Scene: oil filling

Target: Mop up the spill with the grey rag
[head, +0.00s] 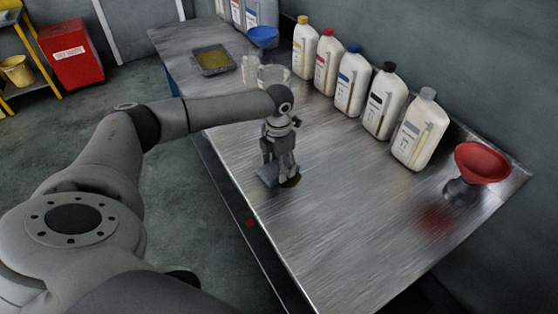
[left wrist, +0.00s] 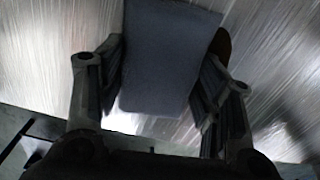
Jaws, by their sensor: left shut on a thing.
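The grey rag (head: 267,174) is at the front edge of the metal table, under my left gripper (head: 285,178). In the left wrist view the rag (left wrist: 160,55) fills the space between the two fingers, and the left gripper (left wrist: 160,95) is shut on it. A dark brown spill (head: 291,181) shows on the table just right of the fingers. Part of it also shows in the left wrist view (left wrist: 221,44), beside the rag's right edge. The gripper hides some of the rag and perhaps some of the spill. My right gripper is not in view.
Several white bottles with coloured caps (head: 350,83) stand along the back of the table (head: 330,235). A red funnel (head: 482,163) stands at the right. A tray (head: 213,60), clear containers (head: 270,76) and a blue funnel (head: 262,36) are at the far left. The front right of the table is clear.

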